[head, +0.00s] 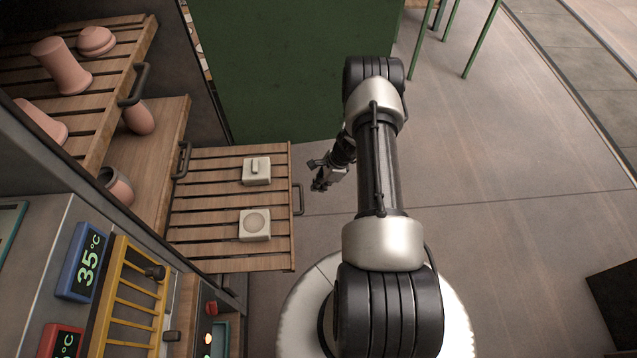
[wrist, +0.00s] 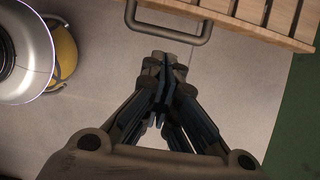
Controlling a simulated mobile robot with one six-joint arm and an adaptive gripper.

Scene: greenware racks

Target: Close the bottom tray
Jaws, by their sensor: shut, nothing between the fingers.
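The bottom tray (head: 224,200) is a slatted wooden tray, pulled out of the rack on the left in the head view. It bears two pale square blocks, one with a small raised bar (head: 257,170) and one with a round hollow (head: 255,225). Its dark handle (head: 299,199) is on its right edge. The handle (wrist: 167,33) and a corner of the tray (wrist: 245,12) show at the top of the wrist view. My gripper (head: 320,178) is just right of the handle in the head view. In the wrist view my gripper (wrist: 165,62) is shut and empty, its tips close to the handle's bar; contact cannot be told.
Above it are a middle tray (head: 160,165) and a top tray (head: 110,80) with pink clay pieces, also pulled out by differing amounts. A green panel (head: 290,70) stands behind. A yellow rack (head: 130,300) and a blue 35 °C display (head: 83,262) are at lower left.

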